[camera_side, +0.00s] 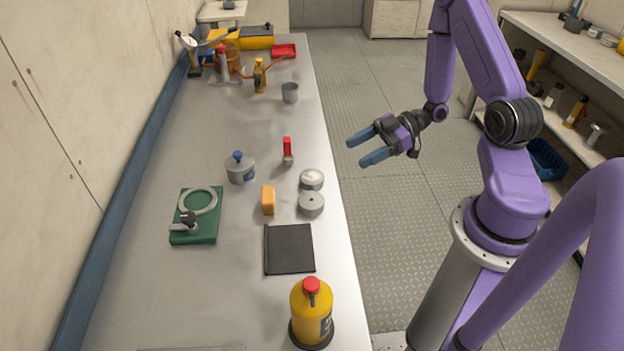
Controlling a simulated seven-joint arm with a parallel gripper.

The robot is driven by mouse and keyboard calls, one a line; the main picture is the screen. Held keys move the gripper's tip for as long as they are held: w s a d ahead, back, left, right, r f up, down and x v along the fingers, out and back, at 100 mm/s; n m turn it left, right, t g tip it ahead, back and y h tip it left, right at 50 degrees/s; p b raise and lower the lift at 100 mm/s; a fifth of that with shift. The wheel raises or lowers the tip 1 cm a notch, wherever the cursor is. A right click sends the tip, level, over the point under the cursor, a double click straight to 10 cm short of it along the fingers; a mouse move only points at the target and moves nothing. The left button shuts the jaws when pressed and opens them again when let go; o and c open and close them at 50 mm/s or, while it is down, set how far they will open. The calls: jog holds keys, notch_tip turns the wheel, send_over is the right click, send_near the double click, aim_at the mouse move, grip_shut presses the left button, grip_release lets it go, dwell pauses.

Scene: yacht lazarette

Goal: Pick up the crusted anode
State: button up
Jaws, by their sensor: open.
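Two round grey discs lie close together near the right edge of the bench. The farther disc (312,178) has a paler, whitish top, which may be the crust of the crusted anode. The nearer disc (311,204) is plain grey with a small dark centre. The picture is too small to be sure which is the crusted anode. My gripper (358,151) has blue fingers, spread apart and empty. It hangs beyond the bench's right edge, up and to the right of the discs, touching nothing.
Near the discs are an orange block (268,200), a red-topped tool (287,151), a lidded grey pot (239,168) and a black mat (290,250). A green board (181,236) lies left. A yellow bottle (309,318) stands in front.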

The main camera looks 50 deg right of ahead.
aim_at(316, 175)
jog(key=x, duration=1.2)
jog(key=shift+f, duration=0.2)
jog(key=shift+c, duration=0.3)
jog(key=c, duration=1)
